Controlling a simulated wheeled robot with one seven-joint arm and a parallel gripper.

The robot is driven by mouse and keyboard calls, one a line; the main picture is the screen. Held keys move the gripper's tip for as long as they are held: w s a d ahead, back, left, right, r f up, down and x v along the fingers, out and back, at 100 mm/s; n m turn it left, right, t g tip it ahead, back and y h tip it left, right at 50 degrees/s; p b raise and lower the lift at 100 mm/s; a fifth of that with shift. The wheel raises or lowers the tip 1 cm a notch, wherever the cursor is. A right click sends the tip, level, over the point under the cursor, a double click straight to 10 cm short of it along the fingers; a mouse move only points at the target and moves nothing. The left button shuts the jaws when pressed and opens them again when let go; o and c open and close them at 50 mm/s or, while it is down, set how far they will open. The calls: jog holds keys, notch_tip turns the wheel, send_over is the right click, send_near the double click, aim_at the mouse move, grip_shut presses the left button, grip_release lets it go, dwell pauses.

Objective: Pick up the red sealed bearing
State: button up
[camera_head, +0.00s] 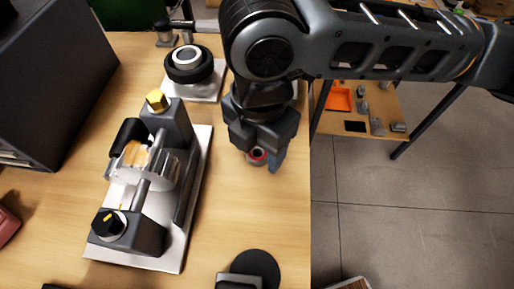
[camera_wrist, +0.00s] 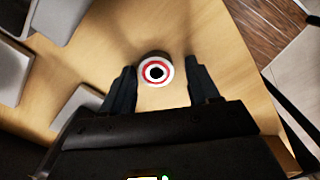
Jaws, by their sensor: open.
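The red sealed bearing (camera_head: 257,155) is a small ring with a red band, lying on the wooden table near its right edge. In the wrist view the bearing (camera_wrist: 155,71) shows a dark centre, a red ring and a pale outer rim. My gripper (camera_head: 262,158) is just above the bearing and partly covers it in the head view. In the wrist view my gripper (camera_wrist: 161,82) is open, with one finger on each side of the bearing. Gaps show between the fingers and the bearing, and nothing is held.
A black round object (camera_head: 256,266) is in front. The table's right edge is close to the bearing.

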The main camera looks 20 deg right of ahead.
jog(key=shift+f, duration=0.15)
jog(key=c, duration=1)
jog(key=shift+o, duration=0.2)
